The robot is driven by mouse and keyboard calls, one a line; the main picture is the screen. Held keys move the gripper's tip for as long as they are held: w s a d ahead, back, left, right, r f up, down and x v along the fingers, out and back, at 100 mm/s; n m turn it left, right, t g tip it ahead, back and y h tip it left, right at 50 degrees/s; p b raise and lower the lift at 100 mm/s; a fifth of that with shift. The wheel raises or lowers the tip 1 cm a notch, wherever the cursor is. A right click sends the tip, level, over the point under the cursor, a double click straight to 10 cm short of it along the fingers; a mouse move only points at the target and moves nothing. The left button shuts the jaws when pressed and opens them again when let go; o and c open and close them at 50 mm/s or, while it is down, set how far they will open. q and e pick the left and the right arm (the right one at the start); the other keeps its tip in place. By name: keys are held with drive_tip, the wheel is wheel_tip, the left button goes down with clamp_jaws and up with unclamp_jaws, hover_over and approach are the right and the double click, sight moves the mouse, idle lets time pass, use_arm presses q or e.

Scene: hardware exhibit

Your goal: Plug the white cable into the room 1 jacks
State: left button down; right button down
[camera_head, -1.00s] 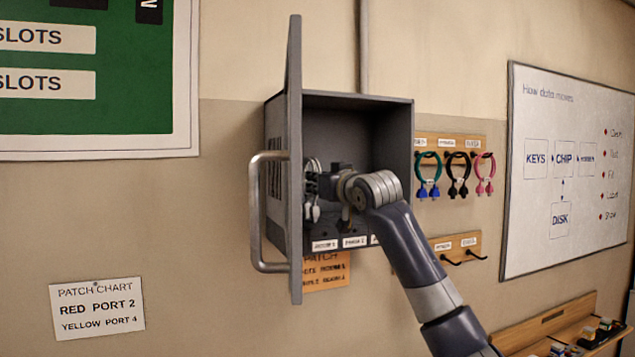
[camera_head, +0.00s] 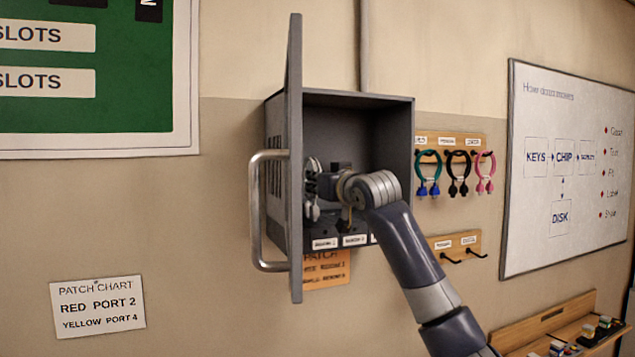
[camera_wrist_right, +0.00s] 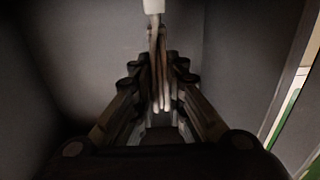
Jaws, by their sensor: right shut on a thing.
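My right gripper (camera_head: 312,182) is inside the open grey cabinet (camera_head: 340,98), near its left side and just right of the open door. It is shut on the white cable (camera_head: 312,211), whose pale end hangs below the fingers. In the right wrist view, the fingers (camera_wrist_right: 155,82) close around thin pale strands of cable, with a white plug (camera_wrist_right: 153,6) at the top edge. Along the cabinet's bottom front sit small white labels (camera_head: 326,243), too blurred to read surely. The jacks are dark and partly hidden by my arm. My left gripper is out of view.
The cabinet door (camera_head: 295,130) with its long handle (camera_head: 256,210) stands open close to my gripper. An orange patch note (camera_head: 327,269) is below the cabinet. Teal, black and pink cables hang on a wooden rack (camera_head: 450,140) to the right.

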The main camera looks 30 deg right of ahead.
drive_tip(key=shift+f, duration=0.3)
idle(0.5)
drive_tip(key=c, duration=1.6)
unclamp_jaws()
drive_tip(key=shift+o, duration=0.2)
drive_tip(key=o, duration=0.6)
drive_tip(key=shift+o, duration=0.2)
drive_tip(key=shift+s, duration=0.1)
